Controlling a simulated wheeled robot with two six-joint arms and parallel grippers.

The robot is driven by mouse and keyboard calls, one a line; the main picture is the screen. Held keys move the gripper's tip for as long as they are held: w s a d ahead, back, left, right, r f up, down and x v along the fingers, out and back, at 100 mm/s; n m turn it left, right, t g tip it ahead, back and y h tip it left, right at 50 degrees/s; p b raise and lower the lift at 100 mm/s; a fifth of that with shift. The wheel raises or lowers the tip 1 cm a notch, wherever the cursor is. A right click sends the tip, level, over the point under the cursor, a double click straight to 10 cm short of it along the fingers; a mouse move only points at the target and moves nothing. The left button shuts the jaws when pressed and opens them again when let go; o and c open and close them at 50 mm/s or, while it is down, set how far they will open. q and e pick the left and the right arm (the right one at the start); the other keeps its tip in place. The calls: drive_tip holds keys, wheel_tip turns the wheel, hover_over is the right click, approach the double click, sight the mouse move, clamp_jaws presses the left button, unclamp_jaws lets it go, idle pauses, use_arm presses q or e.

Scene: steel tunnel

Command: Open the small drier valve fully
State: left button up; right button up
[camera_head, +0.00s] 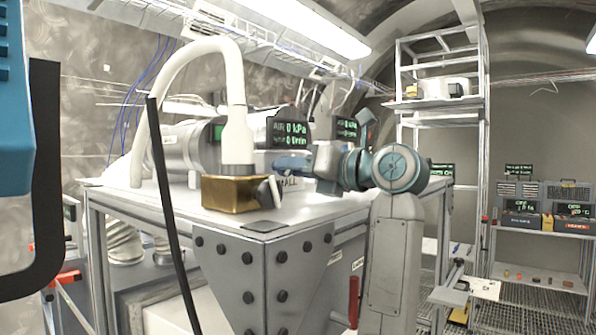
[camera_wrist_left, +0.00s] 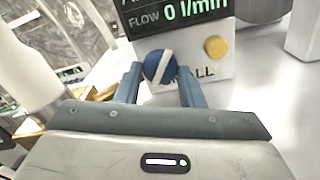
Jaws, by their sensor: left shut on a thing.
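The small drier valve is a round blue knob (camera_wrist_left: 160,66) with a white stripe, on a white panel whose label ends in "ALL" in the left wrist view. The stripe runs steeply, slightly slanted. My left gripper (camera_wrist_left: 159,88) has one blue finger on each side of the knob and is shut on it. In the head view my left gripper (camera_head: 290,163) reaches leftward over the bench at the panel and hides the knob. The display (camera_head: 290,132) above reads 0 kPa and 0 l/min. My right gripper is in neither view.
A brass block (camera_head: 230,195) with a dark knob and a thick white hose (camera_head: 238,120) stands left of the gripper on the bench top (camera_head: 200,212). A yellow button (camera_wrist_left: 215,48) sits right of the blue knob. A tall shelf (camera_head: 485,110) stands at the back right.

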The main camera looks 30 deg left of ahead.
use_arm(q)
drive_tip(key=n+b, duration=0.2)
drive_tip(key=shift+f+n, duration=0.1)
drive_tip(key=shift+n, duration=0.3)
drive_tip(key=shift+n+b, duration=1.1)
drive_tip(key=shift+n, duration=0.8)
drive_tip(key=o, duration=1)
drive_tip(key=shift+a, duration=0.1)
